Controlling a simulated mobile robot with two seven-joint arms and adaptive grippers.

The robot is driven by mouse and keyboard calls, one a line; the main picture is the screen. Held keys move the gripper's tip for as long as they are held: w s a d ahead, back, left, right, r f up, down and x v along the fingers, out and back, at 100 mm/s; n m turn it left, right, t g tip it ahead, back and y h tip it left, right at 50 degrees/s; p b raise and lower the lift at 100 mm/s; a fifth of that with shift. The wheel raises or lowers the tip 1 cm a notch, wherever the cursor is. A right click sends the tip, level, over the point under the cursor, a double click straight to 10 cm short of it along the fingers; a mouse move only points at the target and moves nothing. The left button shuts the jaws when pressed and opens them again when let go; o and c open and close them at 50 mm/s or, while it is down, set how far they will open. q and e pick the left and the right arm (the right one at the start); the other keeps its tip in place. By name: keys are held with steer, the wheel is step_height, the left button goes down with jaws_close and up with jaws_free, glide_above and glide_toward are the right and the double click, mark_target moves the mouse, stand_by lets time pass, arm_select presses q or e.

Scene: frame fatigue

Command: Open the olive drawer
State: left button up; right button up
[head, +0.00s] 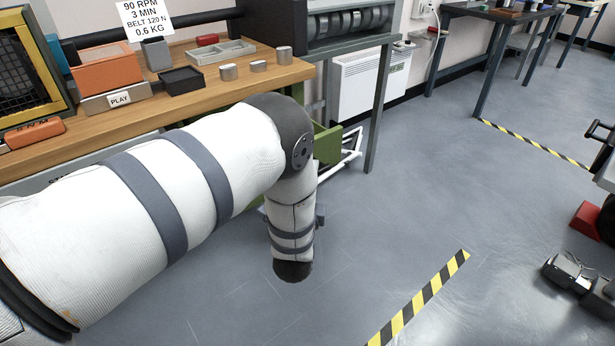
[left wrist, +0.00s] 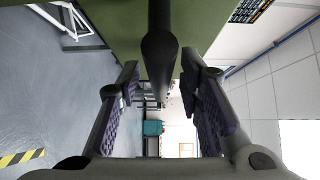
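The olive drawer (head: 327,145) shows in the head view as a green panel under the workbench, partly hidden behind my left arm. In the left wrist view its olive front (left wrist: 115,28) fills the top of the picture. A dark round handle bar (left wrist: 160,52) runs along it. My left gripper (left wrist: 160,88) is open, with one finger on each side of the bar and visible gaps between. In the head view my left forearm points down in front of the bench and hides the fingers.
The wooden workbench (head: 190,105) holds trays, metal cylinders and an orange box. A white frame (head: 348,150) stands beside the drawer, near a white wall heater (head: 358,85). A red wedge (head: 585,219) lies on the floor at right.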

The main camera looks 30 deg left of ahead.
arm_select(q)
steer(key=v, duration=1.2)
steer(key=shift+f, duration=0.1)
steer(key=s+a+f+n+g+h+p, duration=0.15)
steer(key=s+f+n+g, duration=0.25)
steer(key=s+f+g, duration=0.45)
steer(key=s+f+n+g+h+p, duration=0.1)
steer(key=s+f+n+g+h, duration=0.3)
steer(key=s, duration=0.7)
steer(key=s+d+n+g+h, duration=0.1)
steer(key=s+d+n+g, duration=0.2)
steer(key=s, duration=1.6)
steer(key=n+g, duration=0.3)
steer(key=shift+s+r+g, duration=0.25)
steer(key=shift+r+g, duration=0.1)
steer(key=shift+r, duration=0.05)
arm_select(e)
steer(key=shift+t, duration=0.8)
steer(key=w+r, duration=0.3)
steer(key=shift+w+r, duration=0.35)
steer(key=shift+r, duration=0.05)
arm_select(q)
steer(key=shift+w+a+h+p, duration=0.1)
steer(key=shift+h+p, duration=0.15)
steer(key=shift+p, duration=0.05)
